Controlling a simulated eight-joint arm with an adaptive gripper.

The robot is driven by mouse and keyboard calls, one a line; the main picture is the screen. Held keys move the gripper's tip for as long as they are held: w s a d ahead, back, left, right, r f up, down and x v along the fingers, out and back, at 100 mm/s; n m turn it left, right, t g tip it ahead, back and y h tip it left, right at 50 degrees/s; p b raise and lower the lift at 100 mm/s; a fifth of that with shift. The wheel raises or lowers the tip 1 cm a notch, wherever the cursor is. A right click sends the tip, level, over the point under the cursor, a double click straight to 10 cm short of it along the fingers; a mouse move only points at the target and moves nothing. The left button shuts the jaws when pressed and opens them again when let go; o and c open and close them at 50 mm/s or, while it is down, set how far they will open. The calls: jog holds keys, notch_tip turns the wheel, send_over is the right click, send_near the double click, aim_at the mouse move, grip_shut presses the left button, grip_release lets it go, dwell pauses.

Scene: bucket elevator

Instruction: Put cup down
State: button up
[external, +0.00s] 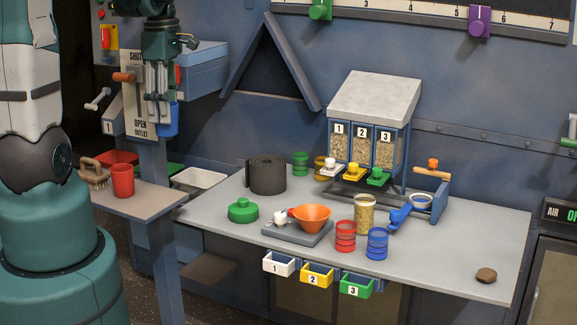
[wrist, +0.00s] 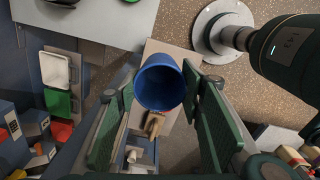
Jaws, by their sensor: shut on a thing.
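A blue cup (external: 167,121) is at the fingertips of my gripper (external: 160,104), which points down. The cup is in the air, above the level of the small side shelf (external: 150,203). In the wrist view the cup (wrist: 160,84) sits between the two green finger pads, its open mouth facing the camera, and my gripper is shut on it. A red cup (external: 122,181) stands upright on the side shelf.
A brush (external: 95,173) lies on the shelf left of the red cup. A post with a lever (external: 125,76) and the open/shut outlet sign is close to my gripper. Red, green and white bins (external: 200,180) stand behind. The shelf's right part looks clear.

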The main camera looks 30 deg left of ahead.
jog(key=w+d+f+m+b, duration=0.1)
jog(key=w+d+f+m, duration=0.15)
jog(key=w+d, duration=0.7)
jog(key=w+d+f+m+b, duration=0.1)
jog(key=w+d+m, duration=0.4)
jog(key=d, duration=0.7)
jog(key=w+d+f+m+b, duration=0.1)
jog(key=w+d+f+m, duration=0.1)
jog(key=w+d, duration=0.8)
jog(key=d+f+m, duration=0.2)
jog(key=d+f, duration=0.1)
jog(key=d, duration=1)
jog(key=s+d+f+m+b, duration=0.1)
jog(key=d+f+m, duration=0.1)
jog(key=d, duration=1.2)
jog(key=d+f+m+b, duration=0.1)
jog(key=d+f+m, duration=0.2)
jog(key=d, duration=1)
notch_tip(320, 180, down, 2)
jog(key=shift+s+d+f, duration=0.1)
jog(key=shift+s+d, duration=0.25)
jog(key=shift+d, duration=0.05)
notch_tip(320, 180, down, 6)
jog(key=shift+f, duration=0.15)
jog(key=shift+f+b, duration=0.35)
jog(key=shift+f, duration=1.45)
